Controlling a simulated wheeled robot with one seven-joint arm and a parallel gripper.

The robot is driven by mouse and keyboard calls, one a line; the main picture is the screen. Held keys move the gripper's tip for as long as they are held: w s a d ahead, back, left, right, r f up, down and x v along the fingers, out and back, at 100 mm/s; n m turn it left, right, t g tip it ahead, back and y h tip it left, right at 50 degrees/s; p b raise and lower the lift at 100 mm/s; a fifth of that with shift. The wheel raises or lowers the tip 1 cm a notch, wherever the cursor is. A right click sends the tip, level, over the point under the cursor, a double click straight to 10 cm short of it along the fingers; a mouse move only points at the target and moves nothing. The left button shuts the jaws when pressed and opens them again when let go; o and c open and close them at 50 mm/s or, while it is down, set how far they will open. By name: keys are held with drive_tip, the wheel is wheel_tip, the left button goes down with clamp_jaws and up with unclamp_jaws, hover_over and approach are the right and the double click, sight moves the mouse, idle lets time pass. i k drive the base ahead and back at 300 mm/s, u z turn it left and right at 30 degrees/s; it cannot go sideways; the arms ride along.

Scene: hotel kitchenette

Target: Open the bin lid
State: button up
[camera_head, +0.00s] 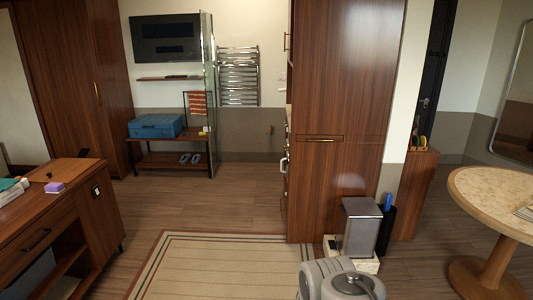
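Grey rounded links of my own arm show at the bottom edge, just in front of the bin. My gripper is not in view, so I cannot see what it does.
The tall wooden cabinet (343,110) stands right behind the bin. A dark container with a blue item (388,203) stands close at the bin's right. A round table (480,190) is at the right edge. A striped rug (215,265) and open floor lie to the left.

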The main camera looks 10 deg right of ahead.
sight(358, 208)
drive_tip(key=z, duration=0.55)
drive_tip(key=i, duration=2.65)
drive_tip(key=u, duration=1.15)
drive_tip(key=i, duration=0.8)
drive_tip(key=u, duration=0.35)
